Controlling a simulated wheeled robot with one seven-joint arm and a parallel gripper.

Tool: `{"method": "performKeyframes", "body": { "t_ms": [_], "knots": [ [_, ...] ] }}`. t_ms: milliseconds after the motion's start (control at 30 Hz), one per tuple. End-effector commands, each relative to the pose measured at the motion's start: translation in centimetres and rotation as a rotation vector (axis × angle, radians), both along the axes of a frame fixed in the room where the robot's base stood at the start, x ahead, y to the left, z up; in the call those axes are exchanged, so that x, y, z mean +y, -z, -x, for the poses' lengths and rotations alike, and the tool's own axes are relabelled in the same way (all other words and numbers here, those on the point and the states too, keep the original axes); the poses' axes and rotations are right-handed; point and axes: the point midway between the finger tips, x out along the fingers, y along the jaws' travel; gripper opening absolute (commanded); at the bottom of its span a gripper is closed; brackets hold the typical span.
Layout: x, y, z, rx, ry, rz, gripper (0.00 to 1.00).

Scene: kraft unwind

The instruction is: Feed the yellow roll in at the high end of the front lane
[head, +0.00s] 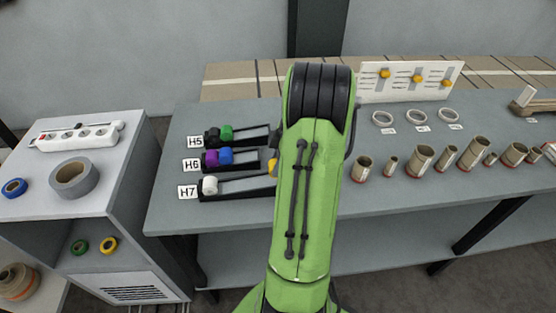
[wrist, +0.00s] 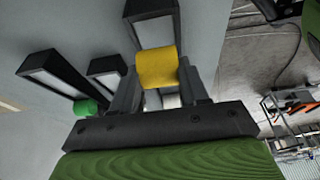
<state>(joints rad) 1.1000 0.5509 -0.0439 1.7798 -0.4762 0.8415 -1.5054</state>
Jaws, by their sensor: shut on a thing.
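The yellow roll (wrist: 157,68) is held between the two fingers of my gripper (wrist: 158,88) in the wrist view. The end of the front lane (wrist: 150,9) is just beyond it; I cannot tell whether they touch. In the head view a sliver of the yellow roll (head: 272,167) shows left of my arm, near the right end of the front lane (head: 246,189), labelled H7. My arm hides the gripper there. A white roll (head: 210,185) sits at the left end of that lane.
The middle lane, H6, holds a purple roll (head: 211,159) and a blue roll (head: 226,155). The back lane, H5, holds a black roll (head: 213,136) and a green roll (head: 227,133). Several cardboard tubes (head: 420,160) stand right of my arm. A grey tape roll (head: 74,178) lies on the left cabinet.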

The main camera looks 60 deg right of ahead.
Motion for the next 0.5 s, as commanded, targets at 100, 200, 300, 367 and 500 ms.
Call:
{"method": "performKeyframes", "body": {
  "t_ms": [100, 200, 300, 367, 500],
  "knots": [
    [0.0, -0.1, 0.0, 0.000, 0.000, 0.000, 0.15],
    [0.0, -0.1, 0.0, 0.000, 0.000, 0.000, 0.15],
    [0.0, 0.0, 0.0, 0.000, 0.000, 0.000, 0.15],
    [0.0, 0.3, 0.0, 0.000, 0.000, 0.000, 0.15],
    [0.0, 1.2, 0.0, 0.001, 0.000, -0.001, 0.15]
  ]
}}
